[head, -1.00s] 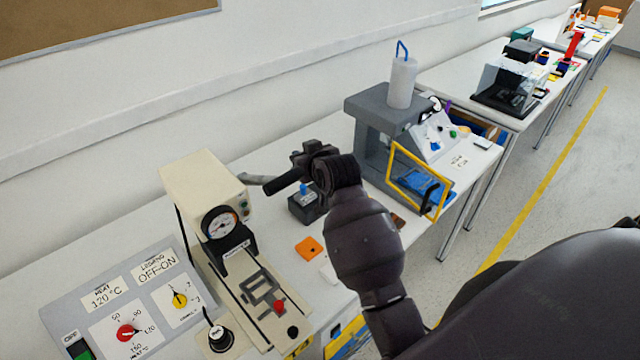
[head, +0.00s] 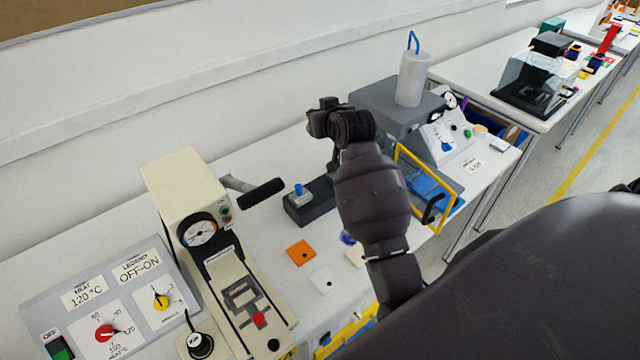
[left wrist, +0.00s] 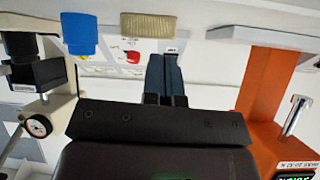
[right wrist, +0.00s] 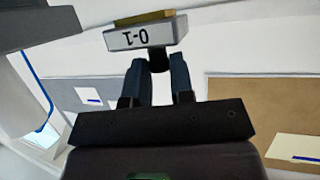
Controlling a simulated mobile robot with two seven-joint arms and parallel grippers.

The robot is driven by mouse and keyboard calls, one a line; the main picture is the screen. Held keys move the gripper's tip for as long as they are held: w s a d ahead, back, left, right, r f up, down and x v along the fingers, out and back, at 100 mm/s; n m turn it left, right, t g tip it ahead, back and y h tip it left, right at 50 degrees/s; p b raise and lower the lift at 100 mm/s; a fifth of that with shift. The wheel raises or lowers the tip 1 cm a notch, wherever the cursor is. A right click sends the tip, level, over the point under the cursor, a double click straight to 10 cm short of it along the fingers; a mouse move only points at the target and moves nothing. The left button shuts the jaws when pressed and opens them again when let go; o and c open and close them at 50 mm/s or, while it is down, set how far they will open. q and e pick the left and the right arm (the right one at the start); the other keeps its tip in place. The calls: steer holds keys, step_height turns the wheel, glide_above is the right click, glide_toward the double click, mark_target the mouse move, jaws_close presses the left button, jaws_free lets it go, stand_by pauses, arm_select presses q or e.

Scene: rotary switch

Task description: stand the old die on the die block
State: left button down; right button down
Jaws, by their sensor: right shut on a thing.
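My right gripper (right wrist: 160,62) is shut on the stem of a grey die (right wrist: 143,36) marked "0-1", which shows inverted with a brass-coloured strip along its upper edge in the right wrist view. The die is held in the air. In the head view my right gripper (head: 340,122) is raised behind the die block, and the held die cannot be made out. The dark die block (head: 322,204) stands on the bench, with a small blue-topped grey piece (head: 299,193) at its left end. My left gripper (left wrist: 166,62) appears shut and empty, and is outside the head view.
A cream press (head: 190,185) with a gauge and black-gripped lever stands left of the block. A control panel (head: 85,285) is at lower left. A grey machine (head: 385,105) with a yellow-framed guard is to the right. An orange plate (head: 300,252) and white plate (head: 323,281) lie in front.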

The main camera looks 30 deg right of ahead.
arm_select(q)
steer(key=shift+r, duration=0.15)
arm_select(e)
step_height(320, 180, down, 20)
steer(key=shift+r, duration=0.25)
arm_select(q)
steer(key=shift+s, duration=0.1)
arm_select(e)
steer(key=shift+f, duration=0.1)
steer(key=shift+f, duration=0.1)
steer(key=c, duration=1)
jaws_free()
